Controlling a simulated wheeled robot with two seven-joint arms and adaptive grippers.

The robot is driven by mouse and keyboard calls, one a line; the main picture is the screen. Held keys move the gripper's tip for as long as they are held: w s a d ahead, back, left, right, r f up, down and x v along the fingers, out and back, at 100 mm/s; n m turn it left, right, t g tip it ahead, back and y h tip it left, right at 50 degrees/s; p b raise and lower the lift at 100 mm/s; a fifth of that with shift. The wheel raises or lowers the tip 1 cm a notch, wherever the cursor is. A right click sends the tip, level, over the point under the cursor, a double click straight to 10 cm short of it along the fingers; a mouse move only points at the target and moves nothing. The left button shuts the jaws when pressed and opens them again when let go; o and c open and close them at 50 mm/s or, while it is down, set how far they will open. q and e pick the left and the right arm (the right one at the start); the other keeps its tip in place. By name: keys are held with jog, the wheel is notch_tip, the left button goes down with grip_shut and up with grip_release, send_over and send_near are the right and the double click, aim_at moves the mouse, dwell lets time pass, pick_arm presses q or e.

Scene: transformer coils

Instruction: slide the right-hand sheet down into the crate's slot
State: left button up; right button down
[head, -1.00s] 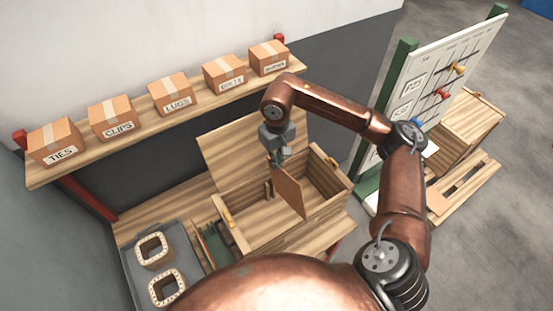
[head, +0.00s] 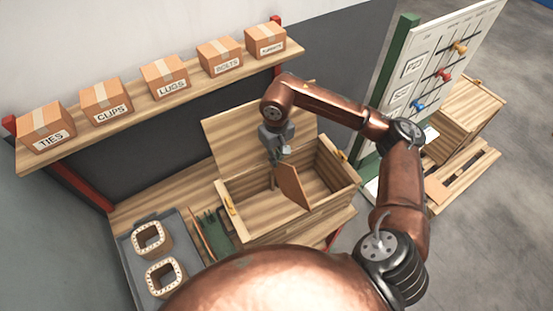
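A thin brown sheet (head: 292,187) hangs upright from my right gripper (head: 281,158), at a slant across the opening of the wooden crate (head: 300,222). The gripper is above the crate and appears shut on the sheet's top edge. The sheet's lower part is within the crate's outline. A light upright strip (head: 273,178) shows inside the crate beside the sheet. I cannot tell whether the sheet sits in a slot or touches the crate. The crate's lid (head: 255,130) stands open at the back. My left gripper is not in view.
A grey tray (head: 135,272) with two square coils (head: 152,238) lies left of the crate. A dark green holder (head: 212,232) stands between them. A shelf (head: 170,103) with several labelled boxes runs behind. A white board (head: 435,60) and a second wooden crate (head: 465,118) are at right.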

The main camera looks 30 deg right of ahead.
aim_at(276, 169)
notch_tip(276, 169, down, 3)
jog(key=shift+s+r+b, duration=0.1)
jog(key=shift+b, duration=0.4)
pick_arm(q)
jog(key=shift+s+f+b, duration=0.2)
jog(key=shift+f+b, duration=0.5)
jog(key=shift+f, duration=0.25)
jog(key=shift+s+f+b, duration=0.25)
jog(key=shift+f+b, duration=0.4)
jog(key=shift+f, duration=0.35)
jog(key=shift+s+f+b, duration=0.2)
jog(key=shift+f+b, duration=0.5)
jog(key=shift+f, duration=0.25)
pick_arm(e)
jog(key=shift+f, duration=2.35)
jog(key=c, duration=2.4)
grip_release()
jog(key=shift+w+d, duration=0.1)
jog(key=shift+w, duration=0.15)
jog(key=shift+o, duration=0.7)
jog(key=shift+w, duration=0.1)
jog(key=shift+o, duration=0.9)
jog(key=shift+r, duration=0.3)
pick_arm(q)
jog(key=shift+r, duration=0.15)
pick_arm(e)
notch_tip(276, 169, up, 12)
jog(key=shift+f, duration=0.1)
